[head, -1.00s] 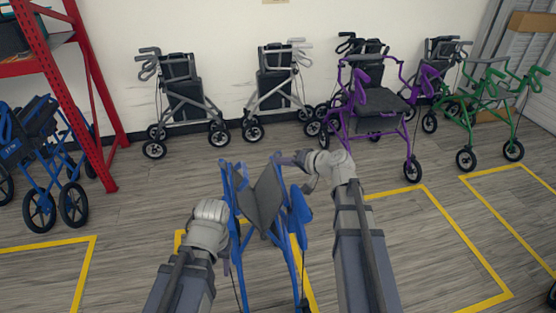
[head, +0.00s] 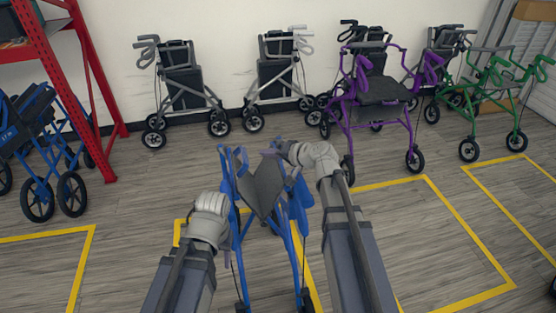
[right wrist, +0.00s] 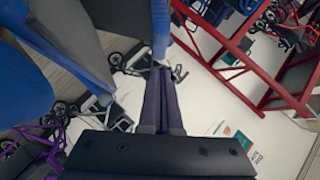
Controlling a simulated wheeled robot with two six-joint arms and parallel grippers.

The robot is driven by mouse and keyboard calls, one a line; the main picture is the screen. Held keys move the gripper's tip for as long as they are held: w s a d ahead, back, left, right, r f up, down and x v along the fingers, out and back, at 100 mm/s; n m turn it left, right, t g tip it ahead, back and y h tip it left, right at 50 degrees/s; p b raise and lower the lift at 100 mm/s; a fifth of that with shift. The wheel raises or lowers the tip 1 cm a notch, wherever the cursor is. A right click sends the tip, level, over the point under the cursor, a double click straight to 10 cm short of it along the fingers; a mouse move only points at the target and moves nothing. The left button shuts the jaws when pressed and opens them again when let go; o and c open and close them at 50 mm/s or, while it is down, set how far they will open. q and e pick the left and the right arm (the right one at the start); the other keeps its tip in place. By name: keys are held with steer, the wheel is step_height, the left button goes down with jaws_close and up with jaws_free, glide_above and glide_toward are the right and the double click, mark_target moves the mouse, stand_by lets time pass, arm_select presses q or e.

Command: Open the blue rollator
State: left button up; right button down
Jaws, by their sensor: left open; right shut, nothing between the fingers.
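A blue rollator (head: 303,207) stands between my arms in the head view, with a dark grey seat panel (head: 262,187) that is creased and tilted. The frame looks narrow and partly folded. My right gripper (head: 273,148) is shut and empty at the far upper part of this rollator; in the right wrist view its fingertips (right wrist: 162,72) are close beside a blue frame part (right wrist: 160,30). I cannot tell whether they touch. My left gripper (head: 230,240) is open at the rollator's left side, its fingers mostly hidden by my wrist.
Another blue rollator (head: 38,150) stands at the left by a red rack (head: 85,90). Two grey rollators (head: 183,82) (head: 276,75), a purple one (head: 384,92) and a green one (head: 497,92) stand toward the back.

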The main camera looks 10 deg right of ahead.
mark_target(237, 177)
steer(key=a+f+b, duration=0.1)
steer(key=a, duration=0.1)
steer(key=w+a+f+b, duration=0.1)
steer(key=a+f, duration=0.1)
steer(key=shift+f, duration=0.1)
stand_by(0.3)
steer(key=a, duration=0.2)
steer(key=a+f+b, duration=0.1)
steer(key=a, duration=0.1)
steer(key=a+b, duration=0.1)
steer(key=a, duration=0.1)
steer(key=shift+a+f, duration=0.25)
steer(key=shift+f, duration=0.15)
